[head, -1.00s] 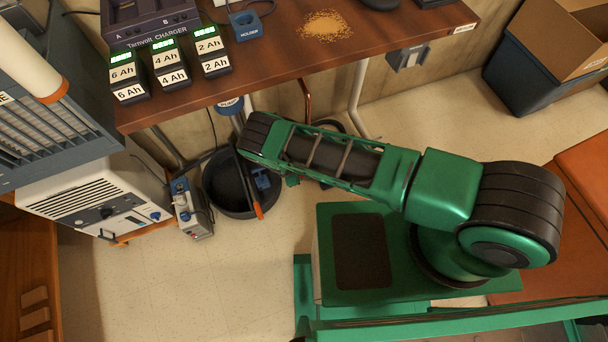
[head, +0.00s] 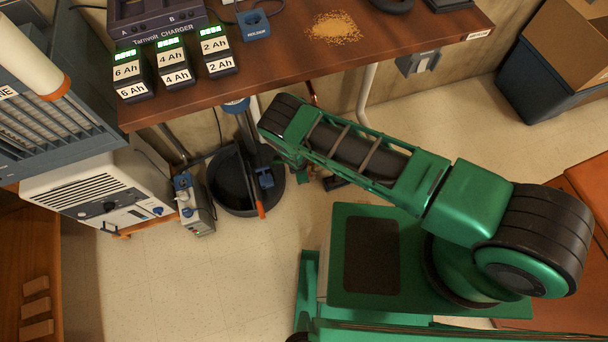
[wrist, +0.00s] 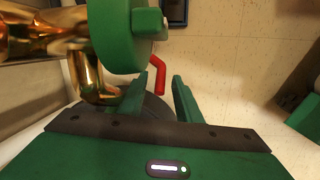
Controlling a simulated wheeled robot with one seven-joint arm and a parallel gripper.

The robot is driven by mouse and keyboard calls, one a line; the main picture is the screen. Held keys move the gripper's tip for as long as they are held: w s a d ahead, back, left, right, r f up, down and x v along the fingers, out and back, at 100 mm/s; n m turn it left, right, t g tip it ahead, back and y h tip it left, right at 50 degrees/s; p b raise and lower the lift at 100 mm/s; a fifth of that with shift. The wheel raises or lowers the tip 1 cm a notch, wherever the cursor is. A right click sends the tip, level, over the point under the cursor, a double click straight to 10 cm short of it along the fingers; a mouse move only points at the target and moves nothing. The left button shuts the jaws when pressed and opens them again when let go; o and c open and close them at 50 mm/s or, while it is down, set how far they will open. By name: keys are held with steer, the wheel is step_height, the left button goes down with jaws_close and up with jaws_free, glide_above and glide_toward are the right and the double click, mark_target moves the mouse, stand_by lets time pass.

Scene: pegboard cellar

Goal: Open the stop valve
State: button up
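In the wrist view, a red bent lever (wrist: 159,74) sticks out just beyond my gripper (wrist: 160,82). It shows between the directions of the two green fingers, which stand apart with nothing held between them. Shiny brass-coloured pipework (wrist: 92,70) fills the left side. A large green rounded part (wrist: 120,36) covers the upper middle and hides where the lever joins; I cannot tell whether it belongs to the valve. In the head view, a bit of copper pipe (head: 313,92) shows below the bench edge. My arm hides the lever and the fingertips there.
A wooden workbench (head: 290,65) with battery packs and a charger overhangs the area. A black bucket (head: 230,185) stands on the floor left of my arm, near a grey-blue box (head: 195,207). A dark bin (head: 535,85) is at the right. Floor at lower left is clear.

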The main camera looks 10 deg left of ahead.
step_height(320, 180, up, 11)
steer(key=s+a, duration=0.1)
steer(key=shift+s+f, duration=0.2)
steer(key=shift+s, duration=0.2)
stand_by(0.5)
